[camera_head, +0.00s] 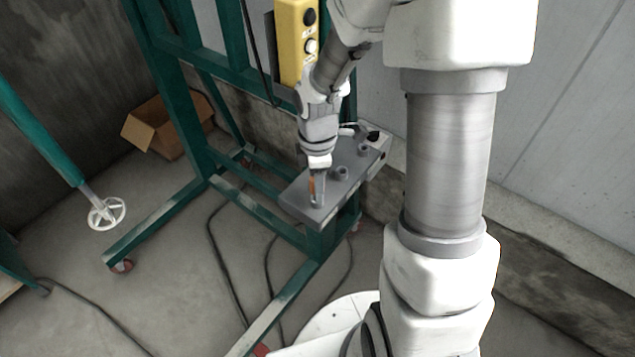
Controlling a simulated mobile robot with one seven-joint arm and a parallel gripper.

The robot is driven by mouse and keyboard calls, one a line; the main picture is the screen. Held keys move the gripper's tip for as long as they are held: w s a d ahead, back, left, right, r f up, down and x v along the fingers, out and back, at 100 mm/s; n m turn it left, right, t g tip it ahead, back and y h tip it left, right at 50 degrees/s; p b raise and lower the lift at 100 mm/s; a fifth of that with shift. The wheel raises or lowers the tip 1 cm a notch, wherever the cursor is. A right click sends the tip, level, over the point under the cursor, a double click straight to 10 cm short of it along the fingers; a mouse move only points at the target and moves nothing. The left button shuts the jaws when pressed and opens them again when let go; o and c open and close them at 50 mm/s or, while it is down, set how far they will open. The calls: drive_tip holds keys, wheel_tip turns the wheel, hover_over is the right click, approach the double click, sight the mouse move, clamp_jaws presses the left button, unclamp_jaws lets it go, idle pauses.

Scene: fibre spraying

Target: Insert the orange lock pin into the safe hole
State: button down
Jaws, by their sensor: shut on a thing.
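My gripper (317,190) points down over the front left part of a grey plate (295,204) and is shut on the orange lock pin (312,186). I cannot tell which is the safe hole, or whether the fingertips touch the plate.
The plate is mounted on a green steel frame (188,120) with wheels. A yellow control box (293,40) hangs close behind my arm. A cardboard box (166,127) lies on the floor at the back left. Dark cables (222,270) run over the floor. A white handwheel (106,213) is at the left.

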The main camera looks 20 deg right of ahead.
drive_tip(key=shift+f+b, duration=1)
drive_tip(key=shift+f, duration=0.45)
drive_tip(key=shift+c, duration=2)
unclamp_jaws()
drive_tip(key=shift+r, duration=0.1)
wheel_tip(320, 180, up, 17)
drive_tip(key=p, duration=0.1)
drive_tip(key=shift+r+p, duration=0.2)
drive_tip(key=shift+p, duration=0.2)
drive_tip(key=s+r+m+t, duration=0.2)
drive_tip(key=s+r+m, duration=0.2)
drive_tip(key=s+m, duration=0.3)
drive_tip(key=s+r+m+t, duration=0.3)
drive_tip(key=s+r+m, duration=0.1)
drive_tip(key=s+m, duration=0.3)
drive_tip(key=shift+m+t, duration=0.3)
drive_tip(key=shift+m, duration=0.8)
